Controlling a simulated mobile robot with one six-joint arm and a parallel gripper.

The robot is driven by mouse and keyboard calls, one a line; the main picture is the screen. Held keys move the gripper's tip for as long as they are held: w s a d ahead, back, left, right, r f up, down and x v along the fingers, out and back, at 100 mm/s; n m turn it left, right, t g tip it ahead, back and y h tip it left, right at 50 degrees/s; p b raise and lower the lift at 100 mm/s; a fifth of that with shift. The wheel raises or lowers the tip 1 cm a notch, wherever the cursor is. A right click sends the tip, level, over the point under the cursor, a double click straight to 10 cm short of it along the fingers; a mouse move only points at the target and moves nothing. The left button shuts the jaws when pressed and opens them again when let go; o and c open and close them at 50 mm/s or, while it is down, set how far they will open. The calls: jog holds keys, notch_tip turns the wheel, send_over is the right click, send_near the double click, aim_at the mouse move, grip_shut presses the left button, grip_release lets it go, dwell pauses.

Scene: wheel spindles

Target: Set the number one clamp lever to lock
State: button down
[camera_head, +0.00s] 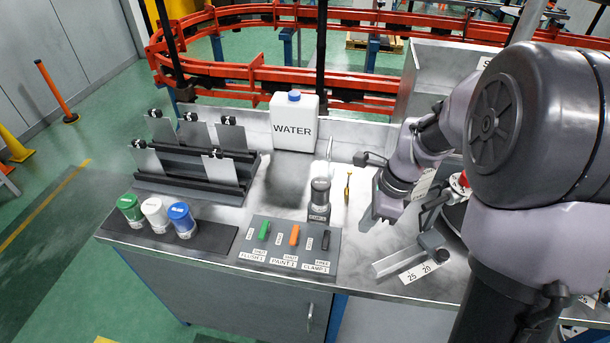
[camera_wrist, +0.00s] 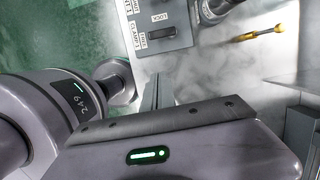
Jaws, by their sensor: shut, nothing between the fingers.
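The clamp lever (camera_head: 326,240) is a short black handle at the right end of a grey switch panel (camera_head: 270,226), with a CLAMP 1 label in front of it. In the wrist view the black lever (camera_wrist: 162,33) lies beside the LOCK label, with the FREE label at its left end. I cannot tell for certain which position it is in. My gripper (camera_head: 371,220) is to the right of the panel, apart from the lever. In the wrist view my gripper (camera_wrist: 156,90) is shut and empty, with its narrow fingers pointing toward the panel.
Green (camera_head: 264,230) and orange (camera_head: 294,234) levers stand left of the black one. A dark cylinder (camera_head: 320,198) stands behind the panel, and a brass tool (camera_head: 347,188) lies beside it. A metal rail (camera_head: 396,262) lies right of the panel. Bare bench separates gripper and panel.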

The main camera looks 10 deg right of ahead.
aim_at(326, 243)
jog(key=b+x, duration=0.2)
jog(key=x, duration=0.3)
jog(key=b+x, duration=0.3)
jog(key=x, duration=0.3)
jog(key=shift+s+d, duration=0.15)
jog(key=shift+s, duration=0.1)
jog(key=a, duration=0.1)
jog(key=w+a, duration=0.1)
jog(key=shift+a+r+b, duration=0.25)
jog(key=shift+b, duration=0.1)
jog(key=shift+w+a+r, duration=0.1)
jog(key=shift+a, duration=0.4)
